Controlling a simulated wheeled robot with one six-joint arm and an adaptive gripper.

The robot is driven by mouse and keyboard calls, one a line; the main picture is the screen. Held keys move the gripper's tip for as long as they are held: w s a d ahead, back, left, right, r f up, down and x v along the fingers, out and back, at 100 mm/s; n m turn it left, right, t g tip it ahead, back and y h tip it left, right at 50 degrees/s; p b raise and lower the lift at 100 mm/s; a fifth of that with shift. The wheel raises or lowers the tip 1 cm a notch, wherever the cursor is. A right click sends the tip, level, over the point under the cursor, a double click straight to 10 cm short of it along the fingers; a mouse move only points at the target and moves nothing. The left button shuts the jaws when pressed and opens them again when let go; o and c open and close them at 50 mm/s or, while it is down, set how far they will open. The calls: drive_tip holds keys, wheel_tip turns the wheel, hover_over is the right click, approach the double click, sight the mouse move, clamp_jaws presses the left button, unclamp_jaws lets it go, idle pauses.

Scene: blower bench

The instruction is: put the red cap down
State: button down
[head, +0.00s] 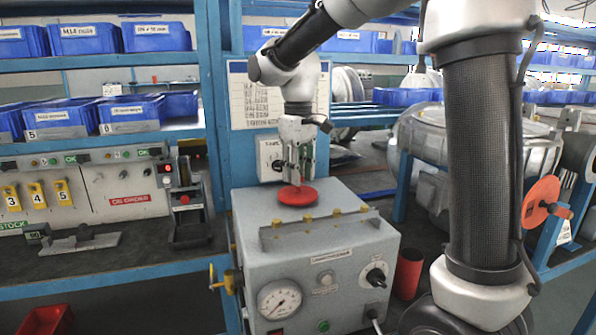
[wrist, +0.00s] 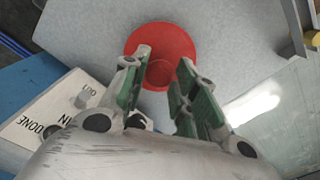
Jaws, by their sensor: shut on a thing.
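The red cap (head: 297,195) is a round disc with a raised knob in its middle. It is at the top of the grey machine box (head: 255,208), behind the box's metal rail. My gripper (head: 298,182) points down from above and is shut on the cap's knob. In the wrist view the cap (wrist: 160,38) shows beyond my two green-padded fingers (wrist: 158,88), with its knob between them. The cap looks level. I cannot tell whether its underside touches the box top or is slightly above it.
A metal rail with several yellow knobs (head: 307,217) runs along the box's front top edge. A white labelled plate (head: 270,158) stands behind the box. A red cylinder (head: 408,273) stands to its right. Box top around the cap is bare.

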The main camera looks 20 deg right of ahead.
drive_tip(key=shift+f, duration=0.2)
drive_tip(key=c, duration=1.1)
unclamp_jaws()
wheel_tip(320, 180, up, 12)
drive_tip(key=s+d+f+m+t, duration=0.1)
drive_tip(key=s+d+f+m, duration=0.1)
drive_tip(key=s+d, duration=0.3)
drive_tip(key=s+d+f+m+t, duration=0.2)
drive_tip(key=s+d+f, duration=0.3)
drive_tip(key=s, duration=0.6)
drive_tip(key=s+d+f+m+t, duration=0.1)
drive_tip(key=s+d+f+m, duration=0.1)
drive_tip(key=s+d, duration=0.3)
drive_tip(key=shift+s+f, duration=0.45)
drive_tip(key=shift+s, duration=0.3)
drive_tip(key=shift+s+f, duration=0.45)
drive_tip(key=shift+s, duration=0.3)
